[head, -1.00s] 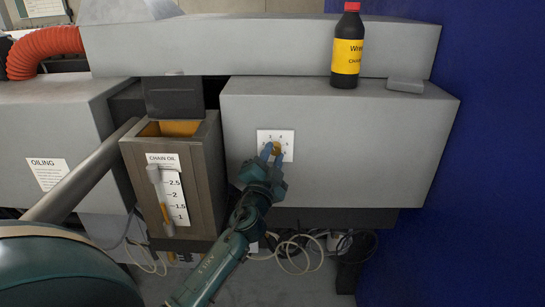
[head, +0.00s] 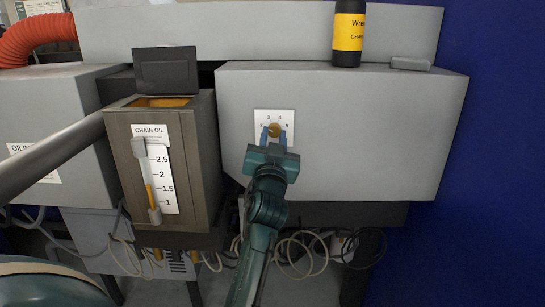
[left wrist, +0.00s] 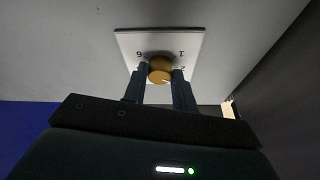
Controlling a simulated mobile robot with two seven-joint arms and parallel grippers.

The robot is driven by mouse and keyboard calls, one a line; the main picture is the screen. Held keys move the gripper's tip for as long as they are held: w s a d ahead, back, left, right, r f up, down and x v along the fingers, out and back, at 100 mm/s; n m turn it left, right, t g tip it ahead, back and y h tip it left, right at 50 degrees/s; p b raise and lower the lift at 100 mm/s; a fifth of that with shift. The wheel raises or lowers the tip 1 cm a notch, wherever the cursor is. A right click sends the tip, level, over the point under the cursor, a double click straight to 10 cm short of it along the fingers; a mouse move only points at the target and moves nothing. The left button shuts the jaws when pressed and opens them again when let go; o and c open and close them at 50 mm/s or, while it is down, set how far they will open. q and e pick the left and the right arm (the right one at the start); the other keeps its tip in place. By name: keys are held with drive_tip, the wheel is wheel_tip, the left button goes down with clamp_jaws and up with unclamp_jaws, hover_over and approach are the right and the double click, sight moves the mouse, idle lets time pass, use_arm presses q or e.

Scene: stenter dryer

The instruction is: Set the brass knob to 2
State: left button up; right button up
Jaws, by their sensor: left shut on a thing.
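The brass knob (head: 274,130) sits on a white dial plate (head: 288,116) on the front of a grey box. Printed numbers ring the knob; in the head view a 2, 3, 4 and 5 show above it. My left gripper (head: 275,136) is shut on the knob, one blue-grey finger on each side. In the left wrist view the knob (left wrist: 160,70) is between the two fingers (left wrist: 159,88), with 6 and 1 readable on the plate. A pale mark shows on its face, but its exact setting is unclear. My right gripper is not in view.
A chain oil tank (head: 200,165) with a level gauge and raised lid stands left of the grey box (head: 370,130). A black bottle with a yellow label (head: 348,32) stands on the ledge above. Cables (head: 300,250) hang below.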

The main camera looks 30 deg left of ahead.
use_arm(q)
drive_tip(key=n+y+b, duration=0.1)
drive_tip(key=n+b, duration=0.1)
drive_tip(key=shift+f+n+g, duration=0.15)
drive_tip(key=shift+n+g, duration=0.15)
drive_tip(key=shift+g, duration=0.1)
drive_tip(key=shift+n+y+b, duration=0.3)
drive_tip(key=shift+n+b, duration=0.2)
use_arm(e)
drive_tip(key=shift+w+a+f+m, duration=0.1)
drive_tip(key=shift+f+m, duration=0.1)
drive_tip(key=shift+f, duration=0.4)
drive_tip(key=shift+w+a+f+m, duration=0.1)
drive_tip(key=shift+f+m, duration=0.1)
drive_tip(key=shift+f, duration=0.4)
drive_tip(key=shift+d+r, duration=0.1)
use_arm(q)
drive_tip(key=shift+r, duration=0.2)
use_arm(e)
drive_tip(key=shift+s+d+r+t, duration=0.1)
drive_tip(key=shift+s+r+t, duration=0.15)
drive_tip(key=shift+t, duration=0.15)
use_arm(q)
drive_tip(key=o, duration=0.8)
drive_tip(key=shift+c, duration=0.2)
drive_tip(key=shift+o, duration=1)
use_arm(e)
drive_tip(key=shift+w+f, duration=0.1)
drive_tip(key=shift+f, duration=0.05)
